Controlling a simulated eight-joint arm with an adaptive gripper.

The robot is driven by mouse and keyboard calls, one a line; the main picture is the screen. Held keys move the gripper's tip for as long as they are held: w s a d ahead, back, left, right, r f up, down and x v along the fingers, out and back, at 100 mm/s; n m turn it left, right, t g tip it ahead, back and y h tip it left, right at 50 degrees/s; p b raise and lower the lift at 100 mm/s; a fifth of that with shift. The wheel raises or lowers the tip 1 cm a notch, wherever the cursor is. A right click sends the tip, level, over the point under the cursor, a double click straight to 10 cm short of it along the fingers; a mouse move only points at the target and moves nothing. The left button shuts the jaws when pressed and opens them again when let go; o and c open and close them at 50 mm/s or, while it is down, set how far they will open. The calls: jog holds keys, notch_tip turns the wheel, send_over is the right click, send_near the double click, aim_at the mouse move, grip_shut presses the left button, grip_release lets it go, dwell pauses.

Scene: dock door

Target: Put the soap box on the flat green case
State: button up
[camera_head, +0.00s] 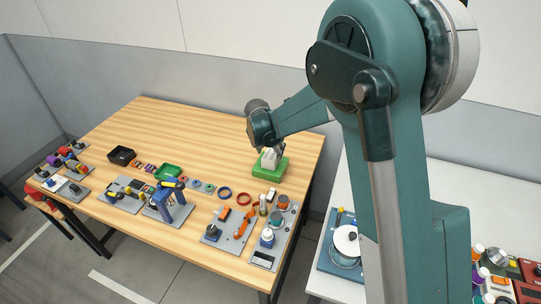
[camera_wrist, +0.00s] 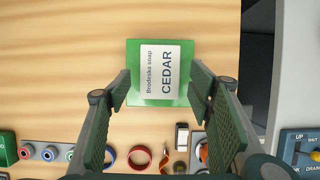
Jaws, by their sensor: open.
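The soap box (camera_wrist: 160,72) is white, with the words "Brodeska soap" and "CEDAR" facing up in the wrist view. It appears to sit on the flat green case (camera_wrist: 133,52), whose green edges show around it. In the head view the white box (camera_head: 268,160) is over the green case (camera_head: 270,172) near the table's right edge. My gripper (camera_wrist: 160,88) is open, its two fingers on the left and right of the box. Small gaps seem to show between fingers and box. The exact contact under the box is hidden.
The wooden table (camera_head: 200,125) is clear at the back. A blue ring (camera_head: 225,193), a red ring (camera_head: 244,199) and grey boards with tools (camera_head: 230,229) lie towards the front. A black tray (camera_head: 121,155) and a green tray (camera_head: 168,172) stand to the left.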

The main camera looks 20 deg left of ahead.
jog(key=v, duration=0.7)
dwell(0.7)
jog(key=shift+d, duration=0.1)
jog(key=s+d+r+m, duration=0.3)
jog(key=d+r+m, duration=0.25)
jog(key=d, duration=0.55)
jog(key=s+d+r+m+t, duration=0.1)
jog(key=s+d+r+m, duration=0.4)
jog(key=d, duration=0.5)
jog(key=s+d+r+m, duration=0.2)
jog(key=d+r+m, duration=0.45)
jog(key=d, duration=0.45)
jog(key=s+d+m+t, duration=0.1)
jog(key=s+d+m, duration=1.8)
jog(key=s, duration=0.5)
jog(key=d, duration=0.2)
jog(key=shift+s+d+f+t, duration=0.25)
jog(key=shift+s+d+t, duration=0.15)
